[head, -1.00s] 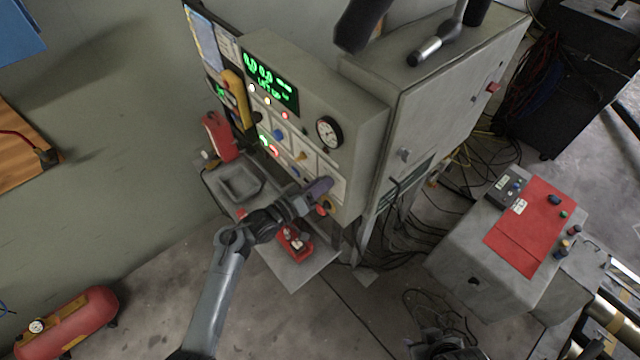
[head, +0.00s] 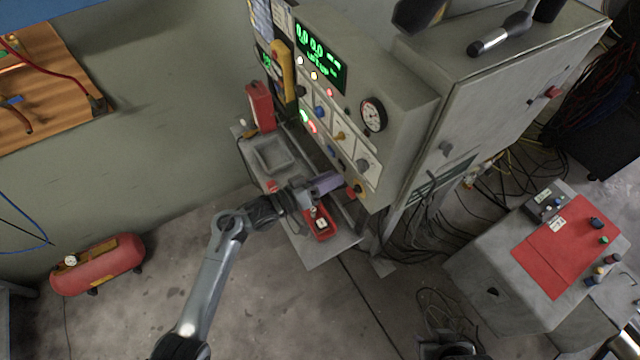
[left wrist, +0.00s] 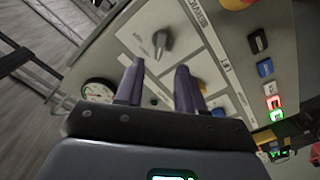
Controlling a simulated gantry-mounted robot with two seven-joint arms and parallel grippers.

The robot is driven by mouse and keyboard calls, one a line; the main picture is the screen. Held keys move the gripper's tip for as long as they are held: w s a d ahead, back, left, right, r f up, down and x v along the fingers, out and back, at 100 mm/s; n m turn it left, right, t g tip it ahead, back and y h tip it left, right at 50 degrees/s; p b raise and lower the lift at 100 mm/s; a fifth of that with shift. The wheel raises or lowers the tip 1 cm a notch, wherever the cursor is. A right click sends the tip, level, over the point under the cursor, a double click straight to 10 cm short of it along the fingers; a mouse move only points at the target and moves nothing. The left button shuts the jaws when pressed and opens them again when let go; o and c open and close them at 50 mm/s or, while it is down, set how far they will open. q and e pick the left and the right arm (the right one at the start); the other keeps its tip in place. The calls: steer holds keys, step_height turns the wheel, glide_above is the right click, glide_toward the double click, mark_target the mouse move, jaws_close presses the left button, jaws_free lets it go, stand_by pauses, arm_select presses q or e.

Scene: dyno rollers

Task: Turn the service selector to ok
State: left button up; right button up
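The service selector is a grey knob (head: 362,164) at the lower right of the panel on the grey cabinet. In the left wrist view the knob (left wrist: 160,43) stands on a white plate beside the printed word SERVICE; its exact setting is hard to read. My left gripper (head: 328,183) is left of and below the knob in the head view. In the left wrist view its two fingers (left wrist: 160,72) are apart and empty, pointing toward the panel, with the knob ahead of the gap and apart from them.
An emergency button (head: 357,190) sits just below the selector. A gauge (head: 373,115) and several other knobs share the panel. A shelf with a grey tray (head: 272,155) and a red bin (head: 319,224) lies below my left gripper. A red-topped console (head: 560,245) stands at right.

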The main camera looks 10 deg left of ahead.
arm_select(q)
steer(key=shift+v, duration=1.45)
steer(key=s+f+n+g+y+p, duration=0.15)
steer(key=s+f+y+p, duration=0.35)
steer(key=s, duration=1.1)
steer(key=s+a+r+m+g+y+p, duration=0.1)
steer(key=s+a+r+g+y, duration=0.2)
steer(key=s+a, duration=0.3)
steer(key=s+a+r+m+g+y+p, duration=0.1)
steer(key=s+a+r+g+y+p, duration=0.1)
steer(key=s+a+y, duration=0.3)
steer(key=s+a+r+g, duration=0.1)
steer(key=s+a, duration=0.1)
steer(key=s, duration=0.2)
steer(key=shift+a+r+g, duration=0.2)
steer(key=shift+r+g, duration=0.05)
steer(key=shift+g, duration=0.1)
